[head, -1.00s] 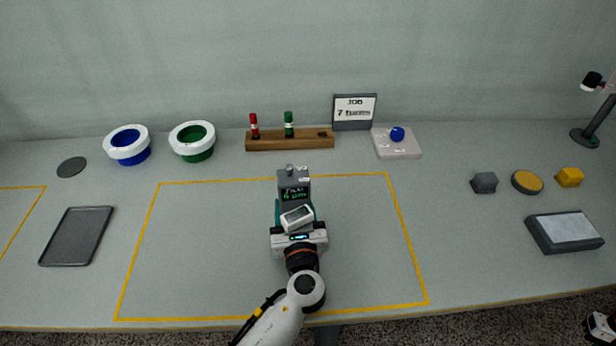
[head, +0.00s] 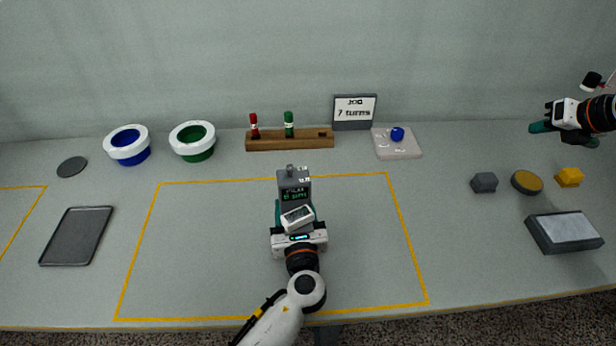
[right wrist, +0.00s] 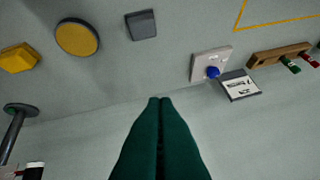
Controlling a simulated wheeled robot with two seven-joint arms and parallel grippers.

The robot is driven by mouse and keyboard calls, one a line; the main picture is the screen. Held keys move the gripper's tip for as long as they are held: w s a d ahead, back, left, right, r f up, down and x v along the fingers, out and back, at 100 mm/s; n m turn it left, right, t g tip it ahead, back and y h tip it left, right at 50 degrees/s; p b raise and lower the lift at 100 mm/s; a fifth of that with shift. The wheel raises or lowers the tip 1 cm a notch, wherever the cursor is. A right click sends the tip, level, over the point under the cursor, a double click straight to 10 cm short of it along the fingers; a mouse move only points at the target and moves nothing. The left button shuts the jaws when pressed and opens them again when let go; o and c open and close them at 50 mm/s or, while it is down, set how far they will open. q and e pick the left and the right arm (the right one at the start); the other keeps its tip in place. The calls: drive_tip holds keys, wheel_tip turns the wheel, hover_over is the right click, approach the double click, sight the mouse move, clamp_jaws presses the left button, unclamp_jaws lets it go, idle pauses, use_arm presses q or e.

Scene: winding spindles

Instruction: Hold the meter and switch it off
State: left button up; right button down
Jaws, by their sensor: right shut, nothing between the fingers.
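The meter (head: 294,188) is a grey upright box with a dark screen, green lettering too small to read, and a small knob on top. It stands inside the yellow-outlined area near the middle of the table. My left gripper (head: 295,212) is at its near side, with teal fingers on either side of the meter, and looks shut on it. The gripper body hides the meter's lower part. My right gripper (head: 540,127) is at the far right, well away from the meter. Its teal fingers (right wrist: 159,105) are together and empty in the right wrist view.
A dark lamp-like stand (right wrist: 14,130) is near my right gripper. A grey block (head: 484,182), round yellow-topped disc (head: 527,182), yellow block (head: 570,177) and grey-topped pad (head: 564,232) lie at right. A wooden rack (head: 290,143), job sign (head: 354,112) and two bowls stand at the back.

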sight(290, 171)
use_arm(q)
drive_tip(key=shift+f, duration=0.15)
use_arm(e)
drive_tip(key=s+a+f+n+g+y, duration=0.1)
drive_tip(key=a+f+y, duration=0.2)
drive_tip(key=a, duration=0.5)
drive_tip(key=s+a+f+n+g+y, duration=0.1)
drive_tip(key=a+f+n+g+y, duration=0.15)
drive_tip(key=a, duration=0.65)
drive_tip(key=s+a+f+n+g+y, duration=0.1)
drive_tip(key=a+f+y, duration=0.25)
drive_tip(key=a, duration=0.45)
drive_tip(key=s+a+r+n+g+y, duration=0.3)
drive_tip(key=s+a+y, duration=0.5)
drive_tip(key=a, duration=0.5)
drive_tip(key=shift+s+a+g, duration=0.2)
drive_tip(key=shift+g, duration=0.35)
drive_tip(key=shift+w+a+r, duration=0.35)
drive_tip(key=shift+w+a, duration=0.2)
drive_tip(key=shift+a, duration=1.3)
drive_tip(key=shift+w+a+r, duration=0.4)
drive_tip(key=shift+w+a, duration=0.2)
drive_tip(key=shift+a, duration=1.2)
drive_tip(key=shift+w+a+r, duration=0.35)
drive_tip(key=shift+w+a, duration=0.2)
drive_tip(key=shift+a, duration=1.3)
